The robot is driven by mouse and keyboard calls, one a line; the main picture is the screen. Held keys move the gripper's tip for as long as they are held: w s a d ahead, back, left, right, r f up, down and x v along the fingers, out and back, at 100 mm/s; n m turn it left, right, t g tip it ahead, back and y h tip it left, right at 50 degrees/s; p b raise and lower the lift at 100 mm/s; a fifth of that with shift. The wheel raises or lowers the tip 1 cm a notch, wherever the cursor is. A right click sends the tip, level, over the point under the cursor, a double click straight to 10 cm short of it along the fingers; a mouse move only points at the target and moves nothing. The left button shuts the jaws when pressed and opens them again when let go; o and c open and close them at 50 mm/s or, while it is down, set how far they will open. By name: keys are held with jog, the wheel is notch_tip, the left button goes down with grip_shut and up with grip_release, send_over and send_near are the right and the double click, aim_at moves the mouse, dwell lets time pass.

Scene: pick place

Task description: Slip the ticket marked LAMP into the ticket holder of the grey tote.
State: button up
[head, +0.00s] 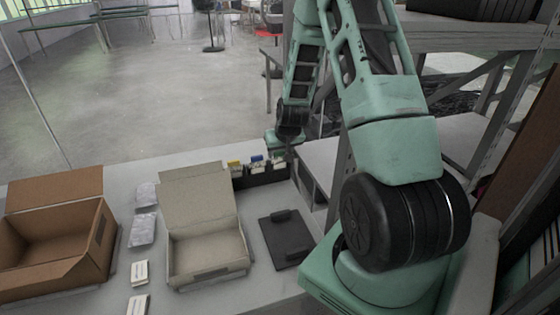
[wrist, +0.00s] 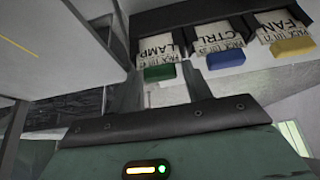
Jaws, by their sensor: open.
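The LAMP ticket (wrist: 158,48) is a cream card with a green tab (wrist: 159,72). It stands in a dark rack at the top of the wrist view, left of the CTRL ticket. My gripper (wrist: 162,86) is open, its two fingers low on either side of the green tab; whether they touch it I cannot tell. In the head view my gripper (head: 284,143) is at the right end of the rack, and the LAMP ticket is hard to make out. The grey tote (head: 181,251) stands open on the table, with a darker ticket holder (head: 212,272) on its front wall.
The CTRL ticket (wrist: 220,43), with a blue tab, and the FAN ticket (wrist: 285,28), with a yellow tab, share the rack (head: 262,179). A brown box (head: 106,236) stands left of the tote, a black board (head: 287,241) lies right.

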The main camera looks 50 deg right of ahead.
jog(key=shift+s+f, duration=0.15)
jog(key=shift+f, duration=0.05)
jog(key=c, duration=0.7)
jog(key=shift+r+p, duration=2.15)
jog(key=shift+r, duration=0.95)
jog(key=shift+c, duration=0.4)
